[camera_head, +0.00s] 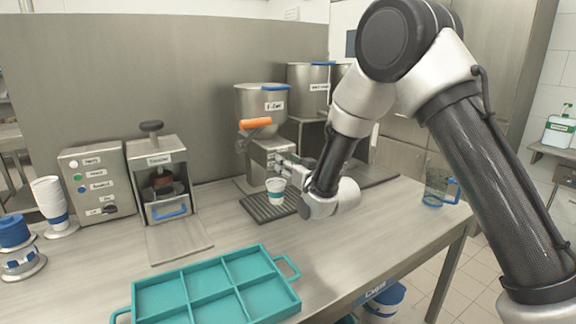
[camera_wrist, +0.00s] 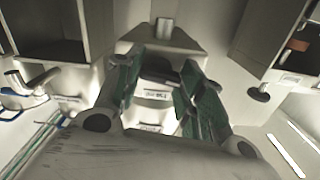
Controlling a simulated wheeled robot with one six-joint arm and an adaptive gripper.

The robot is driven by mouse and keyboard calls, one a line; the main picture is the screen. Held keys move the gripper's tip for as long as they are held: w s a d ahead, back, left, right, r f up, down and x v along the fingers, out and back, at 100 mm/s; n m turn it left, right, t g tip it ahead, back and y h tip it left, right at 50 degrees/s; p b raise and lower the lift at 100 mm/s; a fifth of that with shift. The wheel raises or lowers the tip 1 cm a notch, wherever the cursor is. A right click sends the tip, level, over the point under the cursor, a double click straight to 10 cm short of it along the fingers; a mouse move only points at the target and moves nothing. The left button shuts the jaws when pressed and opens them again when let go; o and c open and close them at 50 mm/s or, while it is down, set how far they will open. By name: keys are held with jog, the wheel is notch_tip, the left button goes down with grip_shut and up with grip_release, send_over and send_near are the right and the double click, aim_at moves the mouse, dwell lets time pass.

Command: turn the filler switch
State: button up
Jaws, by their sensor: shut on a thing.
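The filler (camera_head: 262,103) is a metal hopper on a housing, with an orange handle (camera_head: 256,124) at its front. My gripper (camera_head: 288,164) is at the front of the housing. In the wrist view, my gripper's green-padded fingers (camera_wrist: 164,76) stand on either side of a dark part, which looks like the filler switch (camera_wrist: 160,70); they are shut on it. A small label (camera_wrist: 152,94) shows just below it. A white cup with a blue-green band (camera_head: 275,190) is upright below the housing, over the drip tray (camera_head: 262,212). My wrist partly hides the switch area in the head view.
A teal compartment tray (camera_head: 210,284) lies at the table's front. A control box (camera_head: 92,186), a sealing machine (camera_head: 160,180) and stacked cups (camera_head: 48,198) stand at left. A clear jug (camera_head: 438,186) stands at right. The table between tray and jug is clear.

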jog(key=shift+m, duration=3.5)
jog(key=o, duration=1)
jog(key=v, duration=1.2)
jog(key=shift+w+d, duration=0.1)
